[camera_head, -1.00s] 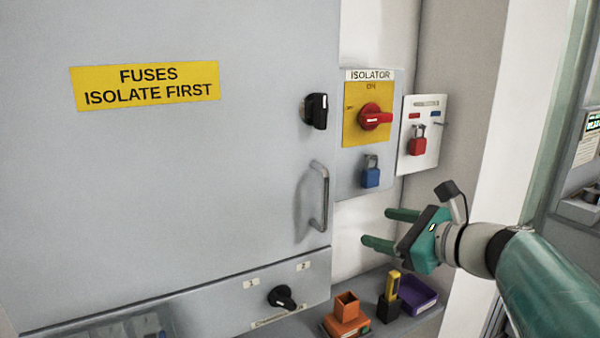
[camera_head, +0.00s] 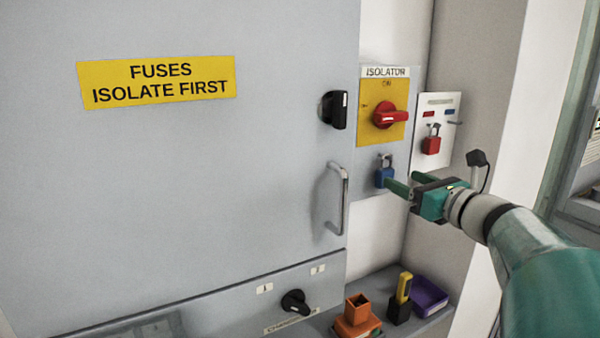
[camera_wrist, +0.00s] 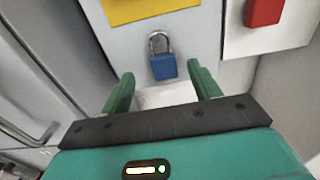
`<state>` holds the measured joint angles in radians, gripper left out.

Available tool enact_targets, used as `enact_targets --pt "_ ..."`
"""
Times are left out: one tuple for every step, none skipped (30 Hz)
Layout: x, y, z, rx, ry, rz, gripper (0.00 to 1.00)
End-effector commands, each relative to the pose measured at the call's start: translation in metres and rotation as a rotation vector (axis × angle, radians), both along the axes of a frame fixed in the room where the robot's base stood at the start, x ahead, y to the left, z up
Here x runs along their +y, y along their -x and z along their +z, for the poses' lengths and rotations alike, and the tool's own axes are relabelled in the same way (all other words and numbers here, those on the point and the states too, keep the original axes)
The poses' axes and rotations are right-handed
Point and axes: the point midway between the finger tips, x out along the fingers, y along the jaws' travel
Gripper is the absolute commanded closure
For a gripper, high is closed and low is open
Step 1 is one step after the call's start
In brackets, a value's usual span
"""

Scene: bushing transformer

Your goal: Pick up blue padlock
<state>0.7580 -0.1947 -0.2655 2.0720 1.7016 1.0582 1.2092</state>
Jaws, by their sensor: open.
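The blue padlock (camera_head: 384,177) hangs on the grey isolator panel below the yellow plate with the red knob. In the wrist view the padlock (camera_wrist: 163,65) is upright, its metal shackle on top, just beyond the fingertips and between their lines. My gripper (camera_head: 399,183) is open and empty, to the right of the padlock in the head view, with its fingers pointing at the panel. In the wrist view the two green fingers (camera_wrist: 160,78) are spread wide. Whether a finger touches the padlock cannot be told.
A red padlock (camera_head: 431,144) hangs on a white board to the right. The red isolator knob (camera_head: 390,116) sits above. A cabinet door handle (camera_head: 338,200) sticks out at left. A shelf below holds an orange holder (camera_head: 357,315), a yellow item (camera_head: 404,287) and a purple tray (camera_head: 430,297).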

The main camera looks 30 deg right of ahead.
Motion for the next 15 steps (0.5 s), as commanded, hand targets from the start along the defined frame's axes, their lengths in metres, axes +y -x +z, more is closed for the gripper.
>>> enact_targets --pt "0.0 -0.004 -0.001 0.001 -0.001 0.002 0.38" --pt "0.0 -0.007 0.0 0.001 -0.001 0.003 0.38" --pt "0.0 -0.012 0.0 0.001 -0.001 0.003 0.38" --pt "-0.001 -0.016 0.0 0.001 -0.001 0.002 0.38" --pt "-0.001 -0.021 0.001 0.002 -0.001 0.003 0.38" --pt "-0.002 -0.028 0.001 0.003 -0.001 0.003 0.38" --pt "-0.002 -0.033 0.002 0.002 -0.001 0.003 0.38" --pt "-0.002 -0.038 0.002 0.001 -0.001 0.004 0.38" --pt "-0.002 -0.044 0.002 0.002 -0.001 0.003 0.38" --pt "-0.002 -0.048 0.001 0.003 -0.001 0.002 0.38" --pt "-0.001 -0.051 0.002 0.002 -0.001 0.002 0.38" --pt "-0.001 -0.053 0.002 0.001 -0.001 0.003 0.38" --pt "-0.001 -0.054 0.002 0.001 0.0 0.002 0.38" --pt "-0.001 -0.055 0.002 0.0 0.0 0.002 0.38" --pt "-0.001 -0.054 0.002 0.0 0.0 0.002 0.38"
